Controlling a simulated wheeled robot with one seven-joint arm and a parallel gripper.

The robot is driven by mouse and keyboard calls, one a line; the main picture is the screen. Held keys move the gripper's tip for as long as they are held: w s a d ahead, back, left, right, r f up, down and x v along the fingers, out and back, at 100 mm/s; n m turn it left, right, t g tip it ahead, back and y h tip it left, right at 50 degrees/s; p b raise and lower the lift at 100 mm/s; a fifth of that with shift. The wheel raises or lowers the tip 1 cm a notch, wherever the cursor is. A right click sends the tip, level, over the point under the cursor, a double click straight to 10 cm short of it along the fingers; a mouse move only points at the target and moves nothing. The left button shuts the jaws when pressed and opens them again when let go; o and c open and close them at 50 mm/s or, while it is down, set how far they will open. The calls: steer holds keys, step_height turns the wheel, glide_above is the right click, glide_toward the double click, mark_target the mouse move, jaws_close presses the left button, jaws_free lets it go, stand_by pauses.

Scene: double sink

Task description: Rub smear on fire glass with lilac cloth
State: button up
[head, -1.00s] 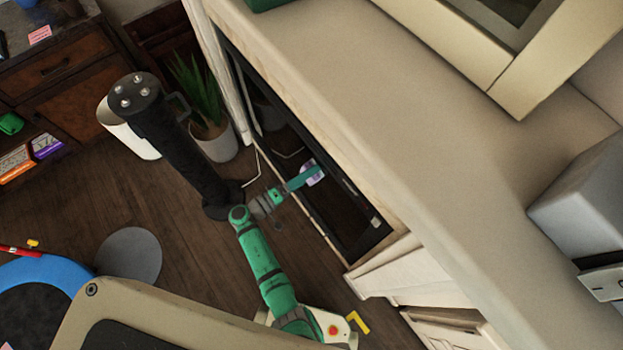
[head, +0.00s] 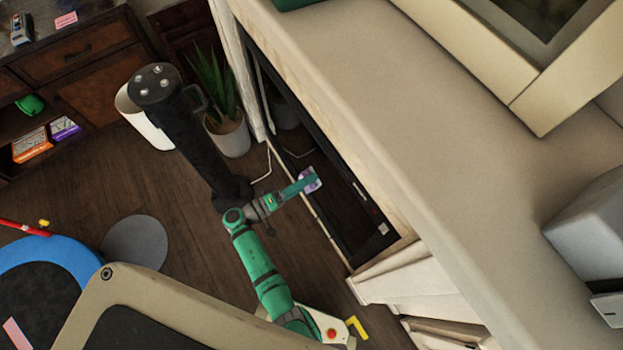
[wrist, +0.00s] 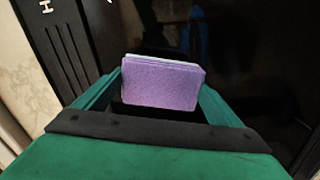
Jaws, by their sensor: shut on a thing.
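The lilac cloth (wrist: 160,84) is a folded purple pad, held between the two green fingers of my gripper (wrist: 160,98) in the wrist view. In the head view the cloth (head: 311,181) is a small pale lilac patch at the tip of my gripper (head: 305,183). The fire glass (head: 340,212) is a dark, glossy panel in a black frame low in the pale wall. The cloth is at or close to the glass; I cannot tell whether it touches. I cannot make out a smear on the glass.
A black column (head: 195,140) stands on the floor close to my arm. Behind it are a potted plant (head: 228,125) and a white bin (head: 150,125). The pale ledge (head: 400,110) overhangs the fire's right side.

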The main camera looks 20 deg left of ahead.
steer(key=shift+s+a, duration=0.4)
steer(key=shift+s, duration=0.1)
steer(key=v, duration=0.3)
stand_by(0.4)
